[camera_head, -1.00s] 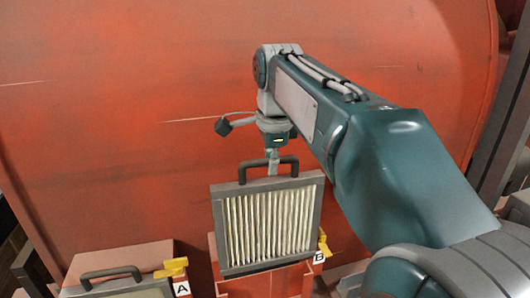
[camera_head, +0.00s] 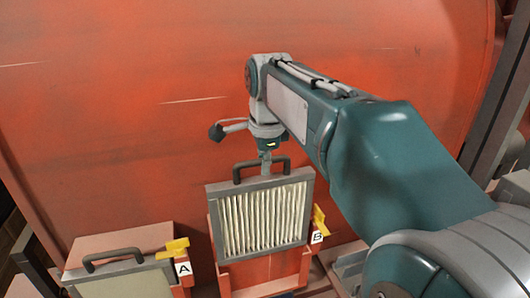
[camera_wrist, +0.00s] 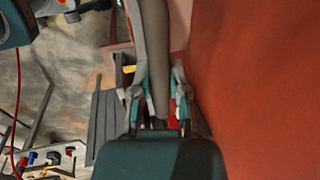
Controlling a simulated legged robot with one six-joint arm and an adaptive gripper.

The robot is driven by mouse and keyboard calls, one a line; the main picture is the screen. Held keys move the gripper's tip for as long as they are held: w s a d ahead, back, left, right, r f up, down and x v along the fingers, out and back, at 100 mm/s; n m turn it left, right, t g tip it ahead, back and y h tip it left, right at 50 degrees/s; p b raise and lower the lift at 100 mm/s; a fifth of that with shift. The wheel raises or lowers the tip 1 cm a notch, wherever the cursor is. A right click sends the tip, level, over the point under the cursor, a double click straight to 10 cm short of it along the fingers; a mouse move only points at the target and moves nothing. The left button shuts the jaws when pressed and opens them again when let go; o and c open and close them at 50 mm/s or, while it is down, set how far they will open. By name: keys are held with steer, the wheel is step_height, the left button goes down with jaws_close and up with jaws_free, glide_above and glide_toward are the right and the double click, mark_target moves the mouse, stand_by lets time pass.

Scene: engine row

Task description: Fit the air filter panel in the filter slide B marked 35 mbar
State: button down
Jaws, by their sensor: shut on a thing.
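My gripper (camera_head: 266,166) is shut on the dark handle of the air filter panel (camera_head: 262,222). The panel has a grey frame and cream pleats and hangs almost upright. It is in front of or over the red filter slide B (camera_head: 262,275), with its lower edge overlapping the slide in the picture; I cannot tell whether they touch. Slide B has a label B (camera_head: 317,237) and a yellow latch (camera_head: 320,220). No 35 mbar marking is readable. In the wrist view my gripper (camera_wrist: 157,105) closes around the long dark handle bar (camera_wrist: 154,50); the pleats are hidden.
Slide A (camera_head: 125,238), with its own yellow latch (camera_head: 174,248), stands to the left and holds a handled panel (camera_head: 120,284). A large red engine wall (camera_head: 110,110) rises close behind. Dark metal struts (camera_head: 490,130) stand at the right.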

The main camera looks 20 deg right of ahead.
steer(key=shift+f, duration=0.5)
steer(key=shift+d+f, duration=0.2)
steer(key=shift+d, duration=0.15)
steer(key=shift+a, duration=0.25)
steer(key=shift+d, duration=0.2)
steer(key=shift+a, duration=0.1)
stand_by(0.5)
